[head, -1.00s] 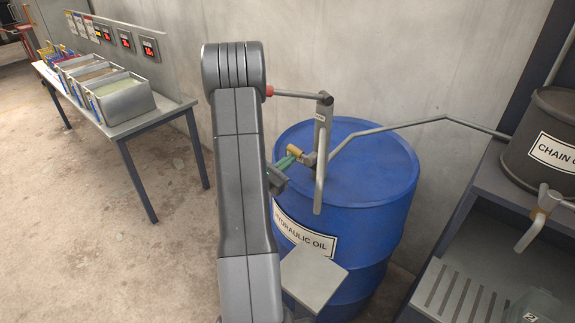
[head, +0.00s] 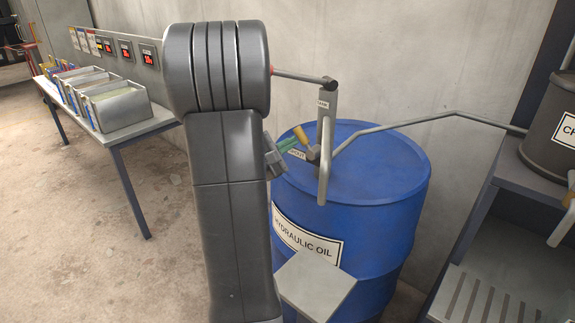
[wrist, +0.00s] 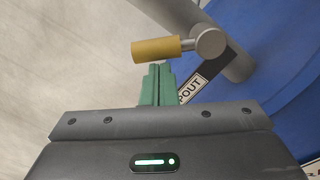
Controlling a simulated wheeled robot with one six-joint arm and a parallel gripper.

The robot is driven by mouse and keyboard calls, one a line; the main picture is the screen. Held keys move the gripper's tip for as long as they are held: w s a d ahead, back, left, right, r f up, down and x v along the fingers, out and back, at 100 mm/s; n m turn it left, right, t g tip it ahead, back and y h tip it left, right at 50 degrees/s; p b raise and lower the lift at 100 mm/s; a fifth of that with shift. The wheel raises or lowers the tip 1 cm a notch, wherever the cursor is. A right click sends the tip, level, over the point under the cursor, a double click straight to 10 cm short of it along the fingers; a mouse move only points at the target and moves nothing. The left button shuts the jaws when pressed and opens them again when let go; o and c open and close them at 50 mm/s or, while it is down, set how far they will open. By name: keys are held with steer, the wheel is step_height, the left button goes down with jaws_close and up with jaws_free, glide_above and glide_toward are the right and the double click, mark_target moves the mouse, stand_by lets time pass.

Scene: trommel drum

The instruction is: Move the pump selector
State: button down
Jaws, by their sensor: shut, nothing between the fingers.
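The pump selector is a small lever with a yellow handle (head: 301,134) on the grey pump (head: 326,140) atop the blue hydraulic oil drum (head: 375,210). In the head view the handle points up and to the left from its pivot. In the wrist view the yellow handle (wrist: 155,49) lies nearly level, left of its round grey pivot (wrist: 210,42). My gripper's green fingers (wrist: 157,68) are shut and empty, with tips at the handle's lower edge; I cannot tell if they touch. My gripper also shows in the head view (head: 292,143), left of the lever.
A label ending in "POUT" (wrist: 191,89) is beside the pivot. A small "TANK" label (head: 323,104) is on the pump. The spout pipe (head: 440,116) runs right toward a dark container (head: 553,120). A table (head: 160,124) with metal bins stands at left.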

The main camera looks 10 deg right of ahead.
steer(key=m+b, duration=0.2)
steer(key=b, duration=0.1)
steer(key=s+r+m+b, duration=0.1)
steer(key=m+b, duration=0.1)
steer(key=b, duration=0.2)
steer(key=d+m+b, duration=0.1)
steer(key=b, duration=0.2)
steer(key=shift+s+r+m+b, duration=0.2)
steer(key=shift+r+m+b, duration=0.1)
steer(key=shift+m, duration=0.1)
steer(key=m+b, duration=0.1)
steer(key=b, duration=0.1)
steer(key=s+d+r+m+b, duration=0.1)
steer(key=b, duration=0.2)
steer(key=shift+r+m, duration=0.2)
steer(key=shift+m, duration=0.2)
steer(key=shift+r, duration=0.1)
steer(key=s+a, duration=0.3)
steer(key=a, duration=0.8)
steer(key=shift+a, duration=0.15)
